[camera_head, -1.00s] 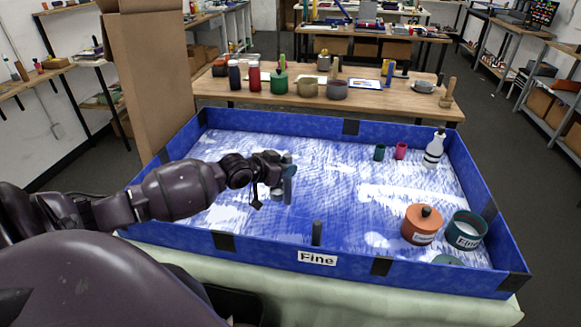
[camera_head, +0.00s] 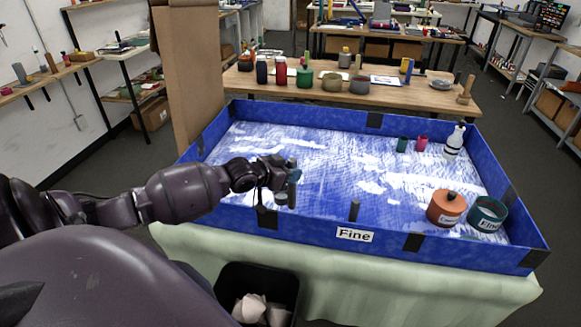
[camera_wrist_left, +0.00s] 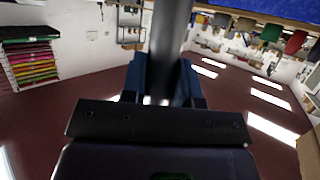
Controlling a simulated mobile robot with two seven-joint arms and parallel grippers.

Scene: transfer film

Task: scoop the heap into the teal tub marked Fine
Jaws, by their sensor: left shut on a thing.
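The teal tub marked Fine (camera_head: 487,217) stands open at the right front inside the blue-walled tray (camera_head: 300,228). White material lies in patches over the tray floor (camera_head: 420,184); I cannot single out one heap. My left gripper (camera_head: 284,178) is over the left front part of the tray, far left of the tub. It is shut on a grey scoop-like tool (camera_head: 292,192), whose rounded end hangs low; whether it touches the floor or holds anything is unclear. In the left wrist view a grey handle (camera_wrist_left: 172,40) stands between the fingers. My right gripper is not in view.
A white bottle (camera_head: 454,142) and two small cups (camera_head: 412,144) stand at the back right. A black bin (camera_head: 257,292) is below.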

